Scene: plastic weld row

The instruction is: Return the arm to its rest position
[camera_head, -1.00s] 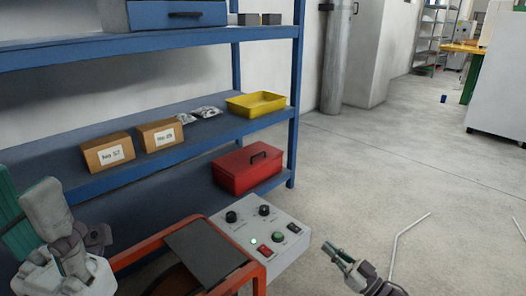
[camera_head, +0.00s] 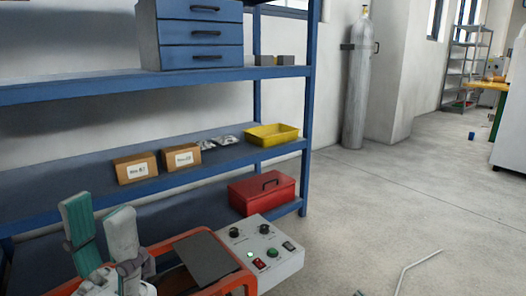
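My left gripper (camera_head: 97,208) is at the lower left, in front of the blue shelf. Its two grey and teal fingers point up with a gap between them, and nothing shows between them. Its white and grey body runs down to the bottom edge, beside an orange-framed unit (camera_head: 243,276). Of my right gripper, only a small dark tip (camera_head: 358,293) shows at the bottom edge; the rest is out of view.
The blue shelf (camera_head: 225,75) holds two cardboard boxes (camera_head: 136,168), a yellow tray (camera_head: 272,142) and a red toolbox (camera_head: 262,195). A control box (camera_head: 290,268) stands right of my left gripper. A gas cylinder (camera_head: 357,90) stands by the wall. The floor at right is mostly open.

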